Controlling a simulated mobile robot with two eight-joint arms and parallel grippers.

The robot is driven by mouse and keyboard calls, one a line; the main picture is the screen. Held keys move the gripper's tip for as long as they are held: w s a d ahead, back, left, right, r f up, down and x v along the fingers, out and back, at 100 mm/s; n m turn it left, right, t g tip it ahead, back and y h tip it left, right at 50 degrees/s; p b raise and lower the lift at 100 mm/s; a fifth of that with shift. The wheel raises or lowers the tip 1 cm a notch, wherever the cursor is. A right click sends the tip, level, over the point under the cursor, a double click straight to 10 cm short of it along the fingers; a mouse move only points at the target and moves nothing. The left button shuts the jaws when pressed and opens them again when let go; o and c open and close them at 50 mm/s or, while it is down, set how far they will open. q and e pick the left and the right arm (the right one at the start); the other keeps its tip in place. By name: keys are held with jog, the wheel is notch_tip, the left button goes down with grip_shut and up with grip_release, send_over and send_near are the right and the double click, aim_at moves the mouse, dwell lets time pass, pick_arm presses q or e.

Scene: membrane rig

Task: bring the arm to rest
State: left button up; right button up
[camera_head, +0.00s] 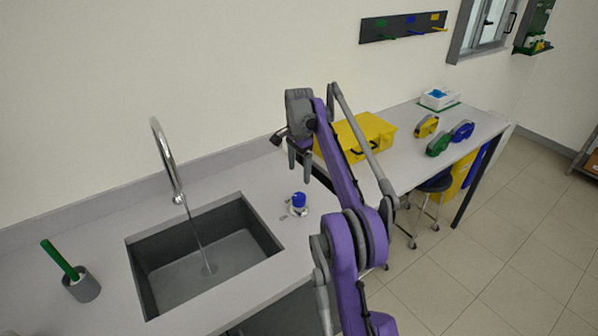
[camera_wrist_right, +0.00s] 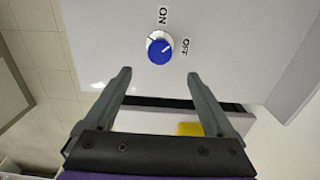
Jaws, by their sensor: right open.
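My right arm (camera_head: 352,215) is purple and grey and rises from the bottom of the head view, bent over the counter. Its gripper (camera_head: 299,160) is open and empty, with its fingers pointing down above the counter. In the right wrist view the two fingers (camera_wrist_right: 160,80) stand wide apart with nothing between them. A blue and white knob (camera_head: 298,200) sits on the counter below the gripper. In the right wrist view the knob (camera_wrist_right: 159,47) lies beyond the fingertips, apart from them, near ON and OFF labels. My left gripper is not in view.
A sink (camera_head: 140,255) with water running from the tap (camera_head: 165,160) is left of the arm. A green-handled brush stands in a grey holder (camera_head: 86,288). A yellow case (camera_head: 358,138) is close behind the arm. Coloured reels (camera_head: 438,145) and a white box (camera_head: 438,99) are farther right.

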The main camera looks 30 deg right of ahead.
dwell(0.3)
jog(key=s+a+r+n+t, duration=0.2)
jog(key=s+a+n, duration=0.2)
jog(key=s+a, duration=0.25)
jog(key=s+a+r+n+t, duration=0.1)
jog(key=s+a+r+n, duration=0.25)
jog(key=s+a, duration=0.3)
jog(key=s+a+f+n+t, duration=0.1)
jog(key=s+a+f+n, duration=0.1)
jog(key=s, duration=0.5)
jog(key=s+a+f+n+t, duration=0.1)
jog(key=s+a+f+n, duration=0.2)
jog(key=s+f, duration=0.3)
jog(key=s+a+f+n+t, duration=0.1)
jog(key=s+f+n, duration=0.3)
jog(key=s, duration=0.4)
jog(key=shift+s+a+f+n, duration=0.3)
jog(key=shift+a+f, duration=0.25)
jog(key=shift+a, duration=0.35)
